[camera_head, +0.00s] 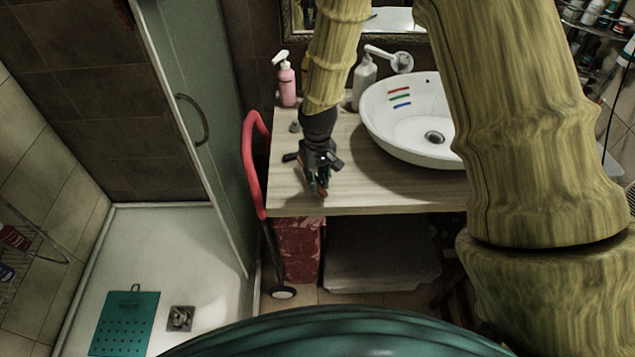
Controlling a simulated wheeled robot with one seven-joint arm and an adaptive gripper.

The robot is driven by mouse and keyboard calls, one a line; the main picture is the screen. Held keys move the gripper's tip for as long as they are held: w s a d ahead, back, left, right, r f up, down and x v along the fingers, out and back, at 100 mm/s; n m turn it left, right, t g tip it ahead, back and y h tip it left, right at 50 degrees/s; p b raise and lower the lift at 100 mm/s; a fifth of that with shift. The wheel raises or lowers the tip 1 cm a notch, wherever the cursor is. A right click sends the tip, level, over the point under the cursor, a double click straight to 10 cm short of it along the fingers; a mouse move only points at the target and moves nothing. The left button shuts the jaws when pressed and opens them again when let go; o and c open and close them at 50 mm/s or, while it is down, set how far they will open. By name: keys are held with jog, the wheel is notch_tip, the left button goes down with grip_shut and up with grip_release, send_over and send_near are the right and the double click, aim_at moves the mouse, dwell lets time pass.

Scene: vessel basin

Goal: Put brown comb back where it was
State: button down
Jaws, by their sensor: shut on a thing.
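My gripper (318,178) hangs over the left front part of the wooden countertop (375,188), pointing down near the front edge. It is shut on a small reddish-brown thing (324,187), which looks like the brown comb. Most of the comb is hidden by the fingers, and I cannot tell whether it touches the countertop. No other comb shows clearly.
A white basin (385,130) with several coloured strips inside stands right of my gripper. A pink pump bottle (286,82) and a white bottle (363,80) stand behind. A red-handled trolley (251,165) and a glass shower door (205,120) are on the left.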

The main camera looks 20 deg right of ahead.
jog(key=shift+f+p, duration=0.6)
jog(key=shift+f, duration=0.85)
jog(key=shift+f, duration=0.15)
jog(key=c, duration=1.3)
grip_release()
jog(key=shift+r, duration=0.25)
jog(key=shift+s+r+b, duration=0.1)
jog(key=shift+r+b, duration=1.85)
jog(key=shift+r, duration=3.95)
